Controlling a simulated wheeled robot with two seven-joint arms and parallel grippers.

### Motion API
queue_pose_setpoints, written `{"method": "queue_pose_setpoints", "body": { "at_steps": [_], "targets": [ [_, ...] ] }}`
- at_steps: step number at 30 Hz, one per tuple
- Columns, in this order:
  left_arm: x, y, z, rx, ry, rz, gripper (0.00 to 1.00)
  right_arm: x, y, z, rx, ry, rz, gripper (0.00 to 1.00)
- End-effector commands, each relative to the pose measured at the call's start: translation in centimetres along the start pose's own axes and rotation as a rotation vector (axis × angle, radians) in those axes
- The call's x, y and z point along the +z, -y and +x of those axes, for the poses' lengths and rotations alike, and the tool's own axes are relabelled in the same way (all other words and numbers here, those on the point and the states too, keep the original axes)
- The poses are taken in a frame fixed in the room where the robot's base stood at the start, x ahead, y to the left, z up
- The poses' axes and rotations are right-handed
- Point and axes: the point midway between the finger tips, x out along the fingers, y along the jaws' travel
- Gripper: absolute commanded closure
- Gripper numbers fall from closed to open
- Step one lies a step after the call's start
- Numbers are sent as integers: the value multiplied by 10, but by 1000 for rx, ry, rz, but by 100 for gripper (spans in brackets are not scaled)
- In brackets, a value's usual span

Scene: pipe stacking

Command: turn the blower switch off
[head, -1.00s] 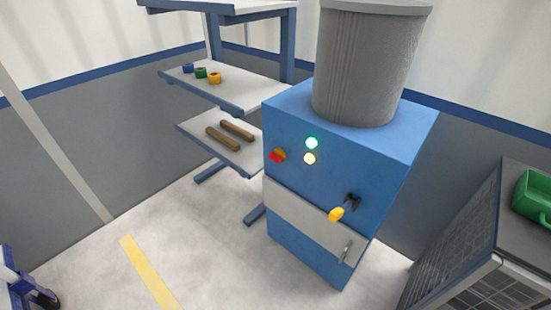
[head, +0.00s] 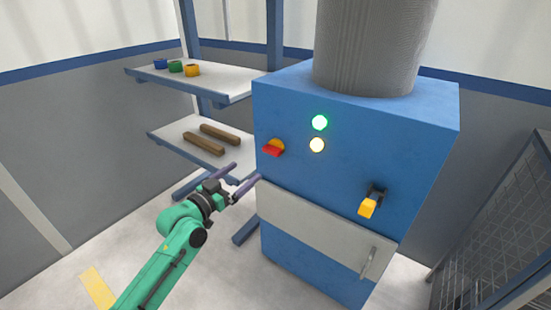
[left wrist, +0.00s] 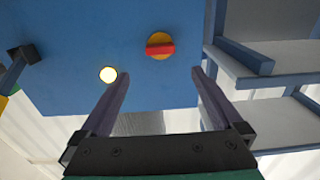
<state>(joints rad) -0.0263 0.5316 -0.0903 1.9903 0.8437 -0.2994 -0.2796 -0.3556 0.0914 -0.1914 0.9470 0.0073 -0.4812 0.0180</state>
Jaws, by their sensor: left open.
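The blower cabinet (head: 300,230) is a blue box with a grey ribbed drum on top. Its rotary switch (head: 273,147), a red handle on a yellow disc, sits at the upper left of the front face; it also shows in the left wrist view (left wrist: 160,47), with the red bar lying nearly crosswise there. A lit green lamp (head: 320,122) and a lit pale lamp (head: 316,145) are to its right. My left gripper (head: 241,178) is open and empty, below and left of the switch and apart from it. My right gripper is not in view.
A shelf rack (head: 215,86) at the left holds several coloured rings and two brown bars (head: 205,141). A yellow part (head: 368,206) on a black bracket and a door handle (head: 368,263) project from the cabinet front. A mesh-sided unit (head: 500,230) stands at the right.

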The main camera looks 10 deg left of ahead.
Motion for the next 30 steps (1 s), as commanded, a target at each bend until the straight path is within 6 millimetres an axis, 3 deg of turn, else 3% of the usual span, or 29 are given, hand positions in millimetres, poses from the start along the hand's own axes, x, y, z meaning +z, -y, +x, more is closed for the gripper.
{"method": "queue_pose_setpoints", "body": {
  "at_steps": [12,17,24,25,26,30],
  "targets": [
    [0,0,107,0,0,-2,0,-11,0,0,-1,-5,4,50],
    [0,0,126,-1,1,0,0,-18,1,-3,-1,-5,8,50],
    [0,0,128,-1,2,1,0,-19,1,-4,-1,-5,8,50],
    [0,0,128,-1,2,1,4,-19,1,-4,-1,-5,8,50],
    [0,0,128,-1,2,1,15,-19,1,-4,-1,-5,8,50],
    [0,0,128,-1,2,0,69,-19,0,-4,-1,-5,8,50]
  ]
}}
